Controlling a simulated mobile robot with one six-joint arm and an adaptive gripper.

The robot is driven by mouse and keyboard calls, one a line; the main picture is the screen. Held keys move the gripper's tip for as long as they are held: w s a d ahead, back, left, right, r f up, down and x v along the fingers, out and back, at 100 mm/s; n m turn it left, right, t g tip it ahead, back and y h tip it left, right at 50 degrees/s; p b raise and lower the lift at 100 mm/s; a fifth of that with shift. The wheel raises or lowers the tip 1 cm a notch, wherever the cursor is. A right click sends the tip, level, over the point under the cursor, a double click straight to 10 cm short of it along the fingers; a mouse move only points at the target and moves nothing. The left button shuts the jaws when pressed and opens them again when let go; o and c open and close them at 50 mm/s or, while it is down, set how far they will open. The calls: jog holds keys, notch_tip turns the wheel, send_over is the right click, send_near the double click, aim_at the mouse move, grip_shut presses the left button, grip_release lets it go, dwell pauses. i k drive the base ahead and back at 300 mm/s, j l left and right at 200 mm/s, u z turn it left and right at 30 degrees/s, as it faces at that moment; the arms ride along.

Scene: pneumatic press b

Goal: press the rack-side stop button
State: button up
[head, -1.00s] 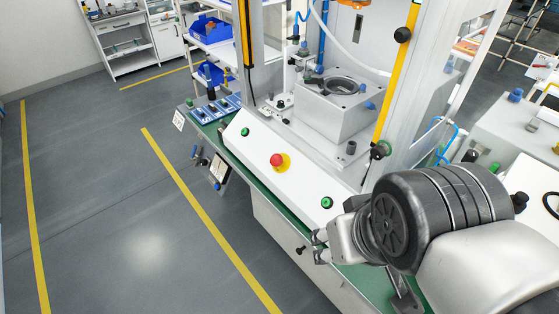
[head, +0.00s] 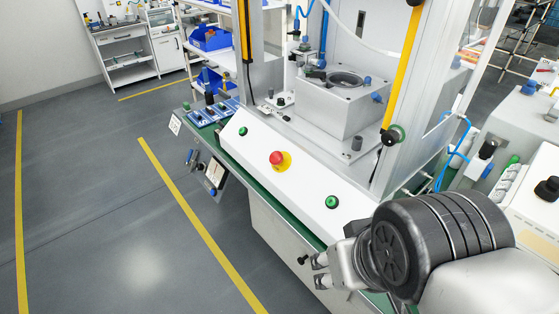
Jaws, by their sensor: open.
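A red mushroom stop button (head: 276,158) on a yellow plate sits in the middle of the sloped white console (head: 305,181) at the front of the press. One green button (head: 242,131) is at the console's far left end and another green button (head: 331,202) is at its near right end. My gripper (head: 319,271) is open and empty at the console's near right end, below the near green button in the picture. It is well apart from the red button. I see no other red stop button, so I cannot tell whether this one is the rack-side one.
A shelf rack with blue bins (head: 210,38) stands behind the press at upper left. A tablet (head: 214,173) hangs at the green bench edge. Yellow and grey press posts (head: 403,65) rise behind the console. The floor (head: 90,190) at left is clear.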

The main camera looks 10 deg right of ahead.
aim_at(274, 156)
jog(key=i+j+z, duration=0.1)
jog(key=i+j, duration=0.15)
jog(key=i, duration=0.25)
jog(key=i+j+z, duration=0.1)
jog(key=i+j, duration=0.2)
jog(key=i, duration=0.25)
